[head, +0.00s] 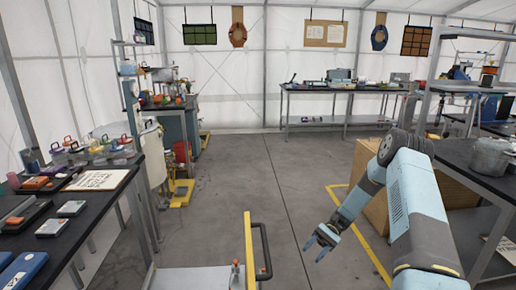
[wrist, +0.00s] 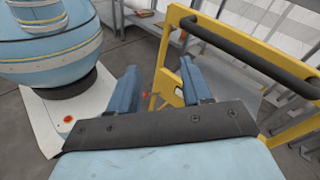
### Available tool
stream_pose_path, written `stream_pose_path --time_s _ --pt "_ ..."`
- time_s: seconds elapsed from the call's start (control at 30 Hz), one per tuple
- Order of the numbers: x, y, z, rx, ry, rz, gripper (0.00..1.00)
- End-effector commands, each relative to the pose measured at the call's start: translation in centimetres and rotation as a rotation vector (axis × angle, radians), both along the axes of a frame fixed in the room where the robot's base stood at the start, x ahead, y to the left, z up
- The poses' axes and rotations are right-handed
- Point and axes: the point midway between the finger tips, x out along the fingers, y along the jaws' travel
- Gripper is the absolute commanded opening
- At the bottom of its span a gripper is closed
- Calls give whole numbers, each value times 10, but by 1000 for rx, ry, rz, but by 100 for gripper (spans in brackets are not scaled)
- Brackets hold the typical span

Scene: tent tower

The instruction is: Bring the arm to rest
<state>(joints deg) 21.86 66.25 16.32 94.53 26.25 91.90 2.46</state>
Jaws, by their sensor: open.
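My arm reaches forward on the right side of the head view, with blue and grey links bent at an elbow. My gripper (head: 322,241) hangs low over the grey floor, to the right of the yellow frame with a dark handle. In the wrist view my gripper (wrist: 164,92) shows two blue fingers spread apart with nothing between them. The fingers point toward my own base and the yellow frame. They look apart from both, though the exact distance cannot be told.
A cardboard box (head: 372,190) stands behind my arm, and a dark table (head: 478,163) stands at the right. A cluttered workbench (head: 88,205) runs along the left. Another bench (head: 340,88) stands at the back. The floor (head: 265,170) in the middle is clear.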

Motion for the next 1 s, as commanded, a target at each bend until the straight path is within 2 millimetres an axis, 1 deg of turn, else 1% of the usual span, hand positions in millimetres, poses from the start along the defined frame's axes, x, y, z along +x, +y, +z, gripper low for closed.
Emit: stream_pose_path --time_s 0.03,0.1,0.27,0.47,0.77,1.0 --pt "1 0 15 -27 -32 13 49" --pt "1 -1 33 -62 -71 31 49" --pt "0 -3 72 -140 -163 65 49" --pt "-6 -5 120 -232 -279 104 49" --pt "-24 -5 190 -362 -460 152 49" --pt "-46 -6 241 -458 -608 183 49"
